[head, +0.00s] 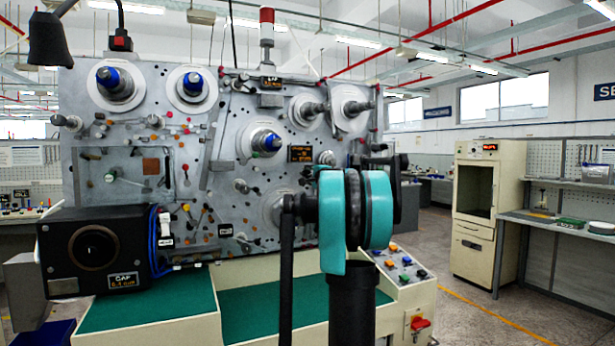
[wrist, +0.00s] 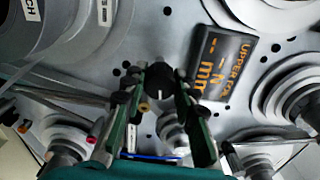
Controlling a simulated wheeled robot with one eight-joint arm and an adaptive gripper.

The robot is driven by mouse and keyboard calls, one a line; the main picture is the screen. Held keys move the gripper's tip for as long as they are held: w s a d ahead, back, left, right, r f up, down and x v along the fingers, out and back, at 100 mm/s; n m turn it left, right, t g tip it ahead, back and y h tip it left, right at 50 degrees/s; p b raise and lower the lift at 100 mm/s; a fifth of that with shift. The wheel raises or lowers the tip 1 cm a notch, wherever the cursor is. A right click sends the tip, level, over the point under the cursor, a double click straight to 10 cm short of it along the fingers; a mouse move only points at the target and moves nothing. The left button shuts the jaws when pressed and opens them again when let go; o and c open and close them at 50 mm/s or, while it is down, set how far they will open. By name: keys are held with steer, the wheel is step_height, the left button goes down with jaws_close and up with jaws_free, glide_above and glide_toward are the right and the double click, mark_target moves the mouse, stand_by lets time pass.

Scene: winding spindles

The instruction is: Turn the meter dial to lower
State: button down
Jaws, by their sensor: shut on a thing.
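The meter dial (wrist: 160,82) is a small round black knob with a short white mark, seen between my fingertips in the wrist view. The mark points toward the bottom of that picture. My gripper (wrist: 159,90) is shut on the dial, one dark green-edged finger on each side. There my teal and black arm hides the gripper and dial.
The grey machine panel (head: 233,205) carries several spindles, including a blue-tipped one (head: 265,140), and small knobs. A sloped button console (head: 405,268) is at lower right. Open floor lies to the right.

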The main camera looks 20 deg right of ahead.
steer(key=m, duration=0.3)
steer(key=shift+m, duration=2.3)
steer(key=c, duration=1.2)
jaws_free()
steer(key=shift+s, duration=0.1)
steer(key=s, duration=1.2)
steer(key=shift+d, duration=0.25)
